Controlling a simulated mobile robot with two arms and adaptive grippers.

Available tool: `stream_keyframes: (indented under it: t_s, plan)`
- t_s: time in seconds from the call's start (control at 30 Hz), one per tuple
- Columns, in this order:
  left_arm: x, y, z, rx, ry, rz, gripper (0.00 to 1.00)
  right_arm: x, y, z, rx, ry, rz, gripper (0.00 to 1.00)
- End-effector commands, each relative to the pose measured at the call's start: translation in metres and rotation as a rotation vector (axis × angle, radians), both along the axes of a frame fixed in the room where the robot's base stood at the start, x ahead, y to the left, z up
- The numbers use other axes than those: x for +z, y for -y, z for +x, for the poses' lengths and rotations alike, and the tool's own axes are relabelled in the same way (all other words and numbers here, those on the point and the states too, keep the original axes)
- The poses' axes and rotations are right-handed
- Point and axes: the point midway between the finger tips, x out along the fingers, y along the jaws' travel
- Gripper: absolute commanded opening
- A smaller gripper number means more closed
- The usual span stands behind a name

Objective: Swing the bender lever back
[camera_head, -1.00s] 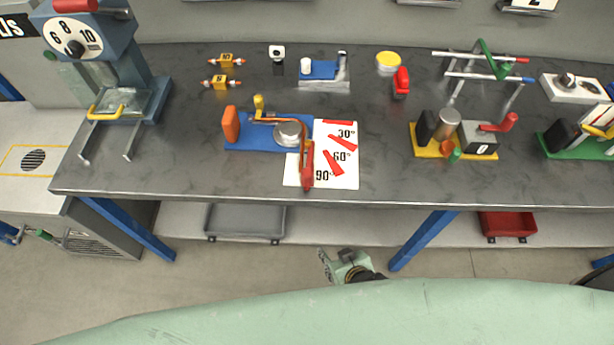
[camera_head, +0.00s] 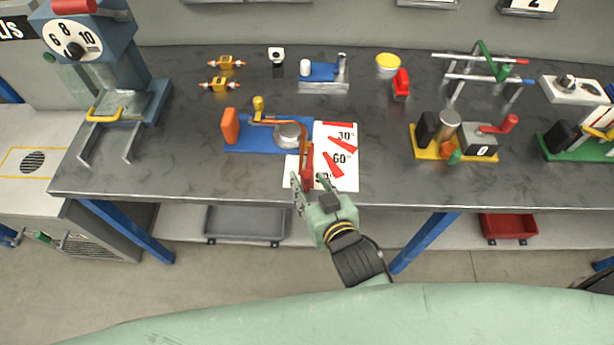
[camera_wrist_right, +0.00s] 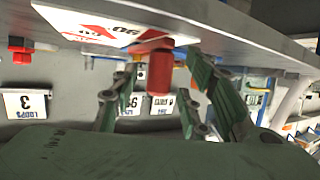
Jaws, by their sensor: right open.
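The bender has a blue base (camera_head: 262,141), a round metal die (camera_head: 289,135) and a bent copper-coloured tube around it. Its lever (camera_head: 307,158) points toward the table's front edge, over the white angle card (camera_head: 341,148), near the 90° mark. My right gripper (camera_head: 310,182) is open at the front edge, with its fingers around the lever's red end. In the right wrist view, the red handle (camera_wrist_right: 160,73) shows between the open fingers (camera_wrist_right: 160,85); I cannot tell whether they touch it. My left gripper is not in view.
An orange block (camera_head: 231,126) stands on the left of the bender base. A yellow-based fixture (camera_head: 455,154) sits to the right, and a press (camera_head: 100,75) stands at the far left. The tabletop (camera_head: 185,160) left of the bender is clear.

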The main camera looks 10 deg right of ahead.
Motion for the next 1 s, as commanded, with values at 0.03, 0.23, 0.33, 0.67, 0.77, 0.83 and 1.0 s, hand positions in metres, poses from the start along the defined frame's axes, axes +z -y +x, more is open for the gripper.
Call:
stream_keyframes:
  t_s: [0.03, 0.23, 0.33, 0.67, 0.77, 0.83, 1.0]
  plan:
    - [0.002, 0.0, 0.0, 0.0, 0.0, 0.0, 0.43, -0.001, -0.002, 0.008, 0.0, 0.002, 0.0, 0.42]
    - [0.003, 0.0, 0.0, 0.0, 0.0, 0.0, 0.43, -0.01, -0.005, 0.024, -0.001, -0.001, -0.001, 0.42]
    - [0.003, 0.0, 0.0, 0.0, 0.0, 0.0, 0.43, -0.011, -0.005, 0.026, -0.001, -0.001, -0.001, 0.42]
    - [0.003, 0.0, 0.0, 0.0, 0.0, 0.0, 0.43, -0.012, -0.005, 0.026, 0.0, -0.001, 0.0, 0.31]
    - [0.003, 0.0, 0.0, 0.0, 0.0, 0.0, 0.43, -0.012, -0.005, 0.026, 0.0, -0.001, 0.0, 0.22]
    - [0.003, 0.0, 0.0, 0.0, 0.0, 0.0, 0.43, -0.012, -0.005, 0.026, 0.0, -0.001, 0.0, 0.16]
    - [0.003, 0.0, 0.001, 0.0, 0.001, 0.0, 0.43, -0.012, -0.005, 0.026, 0.0, -0.001, 0.0, 0.01]
